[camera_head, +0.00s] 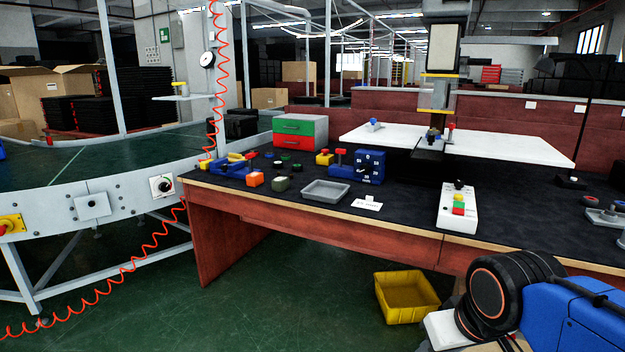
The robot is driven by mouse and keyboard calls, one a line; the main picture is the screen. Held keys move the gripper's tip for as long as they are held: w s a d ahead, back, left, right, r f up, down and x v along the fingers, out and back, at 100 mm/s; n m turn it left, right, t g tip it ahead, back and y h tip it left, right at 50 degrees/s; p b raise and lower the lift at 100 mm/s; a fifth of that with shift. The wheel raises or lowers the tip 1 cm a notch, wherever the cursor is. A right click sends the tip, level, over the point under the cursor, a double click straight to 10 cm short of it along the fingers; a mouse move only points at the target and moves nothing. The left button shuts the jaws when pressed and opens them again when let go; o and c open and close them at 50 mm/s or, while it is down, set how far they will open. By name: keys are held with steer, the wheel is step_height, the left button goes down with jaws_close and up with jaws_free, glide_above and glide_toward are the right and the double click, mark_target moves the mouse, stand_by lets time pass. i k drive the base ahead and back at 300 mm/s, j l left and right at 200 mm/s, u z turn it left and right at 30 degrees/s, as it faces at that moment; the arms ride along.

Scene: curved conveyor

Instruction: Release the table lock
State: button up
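A machine with an upright head (443,48) stands at the back of the dark workbench. It carries a wide white table (510,147). A small blue clamp-like part (374,124) sits on the left of the white table. Small blue and red-knobbed parts (450,127) sit at its middle, below the head. I cannot tell which of these is the table lock, or whether it is locked. My blue and black arm shows at the bottom right, well in front of the machine. My gripper is not in view.
The workbench (405,222) holds a button box (458,208), a grey tray (326,191), a blue dial box (370,166) and a red-green drawer unit (300,131). A yellow bin (407,296) is on the floor. A curved conveyor (85,158) stands left. The floor between is clear.

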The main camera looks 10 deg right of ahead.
mark_target(341, 151)
steer(key=i+l+z, duration=0.15)
steer(key=i, duration=0.5)
steer(key=i+j+z, duration=0.25)
steer(key=j, duration=0.65)
steer(key=i+j+z, duration=0.3)
steer(key=j, duration=0.6)
steer(key=i+j+z, duration=0.1)
steer(key=j+z, duration=0.15)
steer(key=j, duration=0.7)
steer(key=j+z, duration=0.25)
steer(key=j, duration=0.75)
